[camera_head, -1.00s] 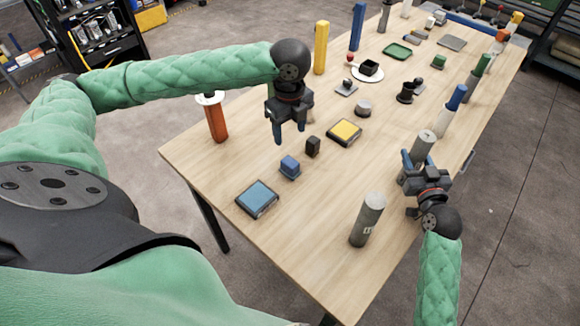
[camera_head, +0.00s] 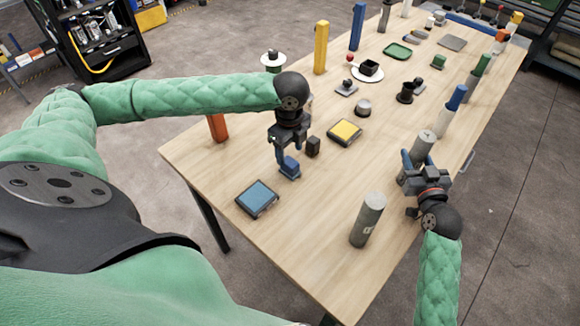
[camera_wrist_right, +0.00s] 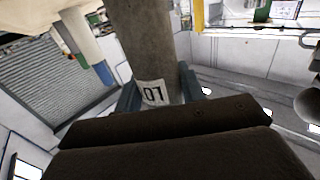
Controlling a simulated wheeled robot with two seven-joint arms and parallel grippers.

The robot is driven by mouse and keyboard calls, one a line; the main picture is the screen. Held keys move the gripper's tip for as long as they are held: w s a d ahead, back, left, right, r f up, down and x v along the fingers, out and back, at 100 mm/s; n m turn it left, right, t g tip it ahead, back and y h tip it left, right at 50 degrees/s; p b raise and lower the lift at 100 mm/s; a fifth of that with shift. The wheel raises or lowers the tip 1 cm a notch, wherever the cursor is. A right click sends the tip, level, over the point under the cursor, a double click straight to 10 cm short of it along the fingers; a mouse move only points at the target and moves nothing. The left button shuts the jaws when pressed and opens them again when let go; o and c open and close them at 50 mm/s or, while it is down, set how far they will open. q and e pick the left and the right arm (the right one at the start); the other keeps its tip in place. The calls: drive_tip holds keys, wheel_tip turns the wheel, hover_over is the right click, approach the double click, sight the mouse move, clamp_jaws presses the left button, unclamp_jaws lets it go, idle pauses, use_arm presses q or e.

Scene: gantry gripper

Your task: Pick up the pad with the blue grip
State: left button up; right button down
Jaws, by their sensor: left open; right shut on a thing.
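The small pad with the blue grip (camera_head: 290,166) stands on the wooden table, near its left edge. My left gripper (camera_head: 287,157) is above it, pointing down with its jaws open. The fingers reach down to the level of the blue block and partly hide it. I cannot tell whether they touch it. My right gripper (camera_head: 414,163) is shut on a grey cylinder (camera_head: 422,146) at the table's right side.
A small black block (camera_head: 313,147) stands close right of the blue grip. A blue-topped pad (camera_head: 257,198) and a yellow-topped pad (camera_head: 344,132) lie nearby. An orange post (camera_head: 216,127) is partly behind my left arm. Another grey cylinder (camera_head: 367,221) stands front right.

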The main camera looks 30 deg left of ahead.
sight(290, 162)
use_arm(q)
drive_tip(key=shift+s+d+f, duration=0.1)
drive_tip(key=shift+s+f, duration=0.05)
drive_tip(key=shift+f, duration=1.05)
drive_tip(key=shift+s+d+f, duration=0.1)
drive_tip(key=shift+s+f, duration=0.05)
drive_tip(key=shift+f, duration=1)
drive_tip(key=c, duration=1.2)
drive_tip(key=shift+o, duration=0.2)
drive_tip(key=shift+r, duration=5.05)
drive_tip(key=shift+o, duration=1.2)
drive_tip(key=shift+c, duration=0.3)
